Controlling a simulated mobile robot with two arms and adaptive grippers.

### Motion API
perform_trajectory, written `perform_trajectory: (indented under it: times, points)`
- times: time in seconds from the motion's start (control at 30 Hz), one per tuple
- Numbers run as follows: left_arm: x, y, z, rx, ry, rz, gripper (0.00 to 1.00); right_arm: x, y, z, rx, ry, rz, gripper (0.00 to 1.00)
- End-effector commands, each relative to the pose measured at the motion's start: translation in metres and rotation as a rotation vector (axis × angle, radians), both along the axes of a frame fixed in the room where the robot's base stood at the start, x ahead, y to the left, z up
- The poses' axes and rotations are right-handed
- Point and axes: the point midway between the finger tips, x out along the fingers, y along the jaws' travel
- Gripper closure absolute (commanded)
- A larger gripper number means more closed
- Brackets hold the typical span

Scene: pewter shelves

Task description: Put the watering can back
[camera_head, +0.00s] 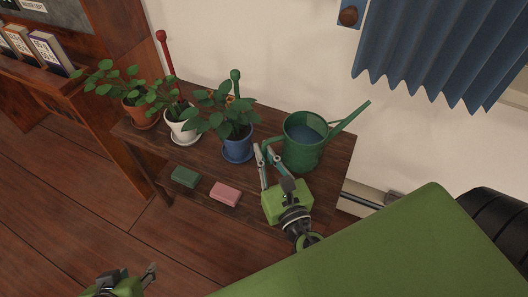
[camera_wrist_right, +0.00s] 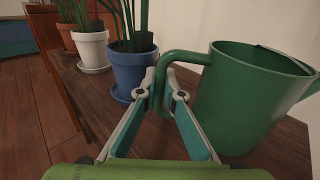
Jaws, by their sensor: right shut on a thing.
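The green watering can (camera_head: 303,144) stands upright on the right part of the dark wooden shelf table (camera_head: 262,117), its spout pointing up and right. It also shows in the right wrist view (camera_wrist_right: 245,98), with its handle toward my right gripper. My right gripper (camera_head: 264,150) is at the can's left side, its fingers shut on the handle; in the wrist view the fingertips (camera_wrist_right: 165,88) sit on either side of the handle. My left gripper (camera_head: 128,278) shows at the bottom left, away from the table, partly cut off by the frame; its fingers are only partly visible.
Plants in a blue pot (camera_head: 237,145), a white pot (camera_head: 182,124) and a terracotta pot (camera_head: 139,114) stand left of the can. A green block (camera_head: 185,177) and a pink block (camera_head: 225,193) lie in front. A blue curtain (camera_head: 430,50) hangs at the upper right.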

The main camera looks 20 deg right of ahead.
Motion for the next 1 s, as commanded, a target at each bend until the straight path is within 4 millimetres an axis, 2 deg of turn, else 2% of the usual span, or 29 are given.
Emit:
perform_trajectory:
  times: [0.4,0.43,0.5,0.87,0.97,1.0]
  points:
    - [0.0076,-0.0024,0.0033,-0.007,-0.033,-0.003,0.60,0.0006,-0.0003,0.0011,-0.005,-0.006,-0.001,1.00]
    - [0.0081,-0.0026,0.0036,-0.008,-0.036,-0.003,0.60,-0.0001,0.0001,-0.0021,0.000,0.000,0.000,0.87]
    - [0.0081,-0.0026,0.0038,-0.008,-0.036,-0.003,0.60,-0.0001,0.0001,-0.0019,0.000,0.000,0.000,0.76]
    - [0.0075,-0.0027,0.0041,-0.007,-0.032,-0.003,0.60,0.0000,0.0001,-0.0011,0.000,0.000,0.000,0.76]
    - [0.0000,-0.0002,0.0011,0.000,0.001,0.000,0.60,-0.0001,0.0000,0.0013,0.000,0.000,0.000,0.76]
    - [0.0027,-0.0007,-0.0009,-0.003,-0.012,0.001,0.60,-0.0051,0.0006,-0.0020,-0.001,0.003,0.001,0.76]
